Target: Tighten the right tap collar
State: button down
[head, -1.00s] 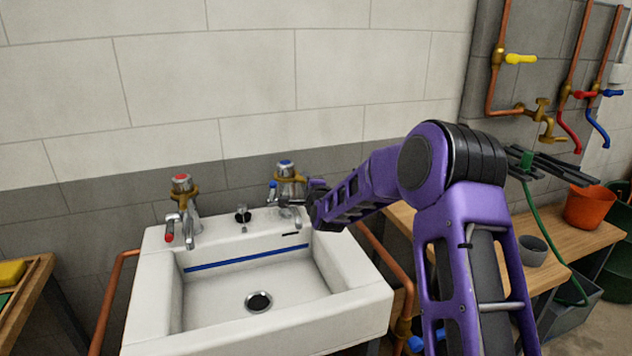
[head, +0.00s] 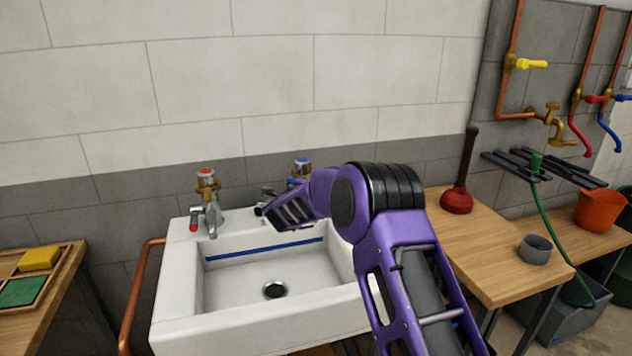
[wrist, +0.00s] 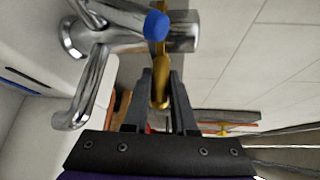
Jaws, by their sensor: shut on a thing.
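The right tap (head: 302,168), chrome with a blue-marked top, stands at the back right of the white sink (head: 172,322). It also fills the upper left of the wrist view, with its chrome spout (wrist: 92,90) and blue-tipped lever (wrist: 156,25). Its brass collar (wrist: 161,92) has a lug that sits between the fingers of my gripper (wrist: 161,84). My gripper is shut on this lug. In the head view my arm hides the fingers and much of the right tap. The collar's far side is hidden.
The left tap (head: 207,190) with red markings stands at the sink's back left. A bench (head: 480,250) to the right bears a plunger (head: 457,198) and a grey cup (head: 536,250). A copper pipe (head: 135,300) runs beside the sink's left side.

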jog(key=shift+s+a+m+g+h+p, duration=0.15)
jog(key=shift+a+m+g+h, duration=0.1)
jog(key=shift+m+h, duration=0.3)
jog(key=shift+s+a+m+g+h+p, duration=0.15)
jog(key=shift+a+m+g+h, duration=0.15)
jog(key=shift+h, duration=0.35)
jog(key=shift+m+h, duration=0.35)
jog(key=shift+h, duration=0.05)
jog(key=c, duration=0.7)
grip_release()
jog(key=shift+a, duration=0.1)
jog(key=shift+c, duration=0.2)
jog(key=v, duration=1.7)
jog(key=shift+s, duration=0.2)
jog(key=shift+r, duration=0.15)
